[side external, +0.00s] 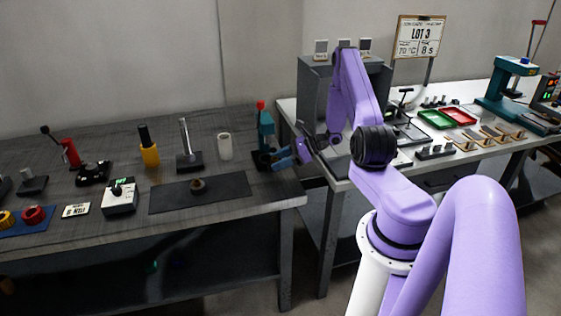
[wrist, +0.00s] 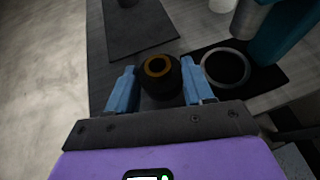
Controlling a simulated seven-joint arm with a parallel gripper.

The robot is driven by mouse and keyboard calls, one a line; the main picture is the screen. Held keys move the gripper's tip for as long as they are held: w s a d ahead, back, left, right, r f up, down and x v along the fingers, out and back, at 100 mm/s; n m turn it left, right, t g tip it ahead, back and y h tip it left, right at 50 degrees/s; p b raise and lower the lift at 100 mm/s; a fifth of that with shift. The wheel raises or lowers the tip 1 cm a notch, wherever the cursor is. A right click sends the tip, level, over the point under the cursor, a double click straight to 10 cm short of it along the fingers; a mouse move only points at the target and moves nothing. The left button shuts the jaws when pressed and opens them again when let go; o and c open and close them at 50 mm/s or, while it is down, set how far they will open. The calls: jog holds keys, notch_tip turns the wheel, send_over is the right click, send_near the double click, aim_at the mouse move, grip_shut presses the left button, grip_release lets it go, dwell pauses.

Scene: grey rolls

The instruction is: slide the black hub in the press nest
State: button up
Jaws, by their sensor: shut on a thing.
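The black hub (wrist: 160,86) is a short dark cylinder with a brass-coloured ring round its bore. It sits between the two blue fingers of my gripper (wrist: 158,76), which is shut on it. The press nest (wrist: 205,69) is a pale metal ring with a dark inside on a black base, just right of the hub in the wrist view. The hub is beside the nest, not in it. In the side view my gripper (side external: 272,159) is low at the foot of the teal press (side external: 266,131); the hub cannot be made out there.
The press column (wrist: 290,32) rises at the right of the wrist view, with a grey ram over the nest's far side. A dark mat (side external: 228,190) with a small brown part lies to the left. A white cylinder (side external: 225,146) stands left of the press. The table's front edge is close.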

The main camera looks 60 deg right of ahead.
jog(key=shift+w+d+f, duration=0.55)
jog(key=shift+w+d, duration=0.15)
jog(key=shift+w, duration=0.05)
jog(key=shift+w+d, duration=2.4)
jog(key=shift+d, duration=0.05)
jog(key=shift+r, duration=0.1)
jog(key=shift+f, duration=0.6)
jog(key=o, duration=1.4)
